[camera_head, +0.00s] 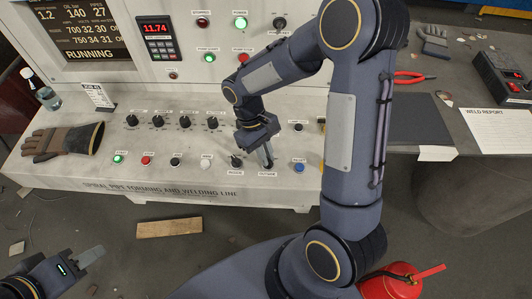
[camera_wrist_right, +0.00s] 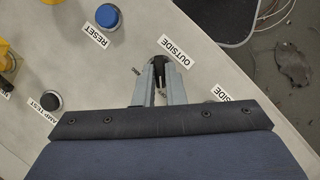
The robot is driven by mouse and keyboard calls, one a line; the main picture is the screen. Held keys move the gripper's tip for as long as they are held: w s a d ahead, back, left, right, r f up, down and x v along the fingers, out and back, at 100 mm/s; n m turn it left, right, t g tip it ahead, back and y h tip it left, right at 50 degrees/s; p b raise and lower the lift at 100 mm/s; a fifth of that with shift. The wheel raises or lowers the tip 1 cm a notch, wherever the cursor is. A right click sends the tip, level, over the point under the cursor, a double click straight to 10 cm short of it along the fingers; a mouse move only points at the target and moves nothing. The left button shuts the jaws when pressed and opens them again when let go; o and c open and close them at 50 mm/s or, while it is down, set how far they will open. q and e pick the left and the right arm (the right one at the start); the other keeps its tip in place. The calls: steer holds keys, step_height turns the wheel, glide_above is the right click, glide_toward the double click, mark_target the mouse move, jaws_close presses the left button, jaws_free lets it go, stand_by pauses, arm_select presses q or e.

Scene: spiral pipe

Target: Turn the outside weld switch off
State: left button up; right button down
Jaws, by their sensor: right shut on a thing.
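The outside weld switch (camera_wrist_right: 163,70) is a dark knob beside its OUTSIDE label (camera_wrist_right: 175,53) in the right wrist view. My right gripper (camera_wrist_right: 159,77) is shut on this knob, with a finger on each side of it. The fingers hide part of the knob. In the head view my right gripper (camera_head: 268,161) points down at the panel's lower row, just above the OUTSIDE label (camera_head: 267,173). My left gripper (camera_head: 90,257) is low at the left, away from the panel. Its finger gap cannot be made out.
The blue reset button (camera_head: 299,167) is right of the outside switch, and another dark knob (camera_head: 236,161) is left of it. A glove (camera_head: 62,142) and a spray bottle (camera_head: 40,91) are at the panel's left.

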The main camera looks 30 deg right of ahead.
steer(key=c, duration=1.5)
jaws_free()
steer(key=v, duration=0.7)
steer(key=shift+r, duration=0.4)
steer(key=shift+w, duration=0.15)
